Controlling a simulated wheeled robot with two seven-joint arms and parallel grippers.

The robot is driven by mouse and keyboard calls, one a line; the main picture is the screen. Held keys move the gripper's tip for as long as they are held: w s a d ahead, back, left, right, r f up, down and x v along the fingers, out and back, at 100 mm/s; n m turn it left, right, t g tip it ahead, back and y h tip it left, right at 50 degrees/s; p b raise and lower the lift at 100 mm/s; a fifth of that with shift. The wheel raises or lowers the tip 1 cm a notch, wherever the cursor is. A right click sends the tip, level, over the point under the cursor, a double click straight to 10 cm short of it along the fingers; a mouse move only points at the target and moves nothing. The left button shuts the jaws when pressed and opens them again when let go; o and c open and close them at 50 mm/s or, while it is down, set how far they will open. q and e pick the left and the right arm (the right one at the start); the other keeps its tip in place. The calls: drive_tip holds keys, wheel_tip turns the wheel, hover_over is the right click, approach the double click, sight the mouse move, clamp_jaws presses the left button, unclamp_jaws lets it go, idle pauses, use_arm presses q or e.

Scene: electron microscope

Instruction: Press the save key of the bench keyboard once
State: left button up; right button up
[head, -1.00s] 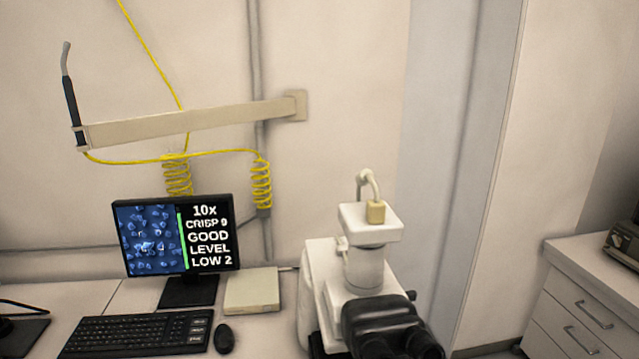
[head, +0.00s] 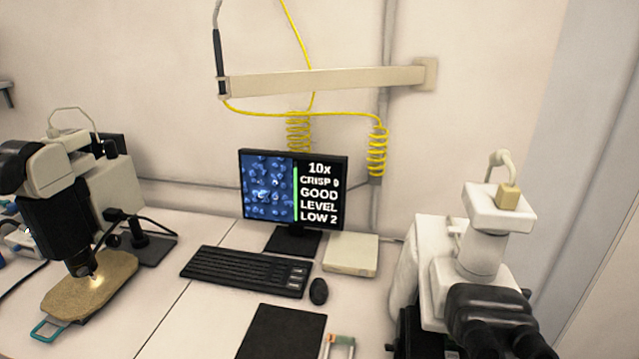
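The black bench keyboard (head: 246,270) lies on the white bench in front of the monitor (head: 293,190). A few lighter keys (head: 297,277) show at its right end; their labels are too small to read, so I cannot tell which is the save key. Neither of my grippers is in view.
A black mouse (head: 318,291) lies right of the keyboard, and a dark mat (head: 283,333) in front. A white microscope (head: 480,270) stands at the right, a black-and-white one (head: 60,205) at the left. A flat beige box (head: 350,254) sits by the monitor.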

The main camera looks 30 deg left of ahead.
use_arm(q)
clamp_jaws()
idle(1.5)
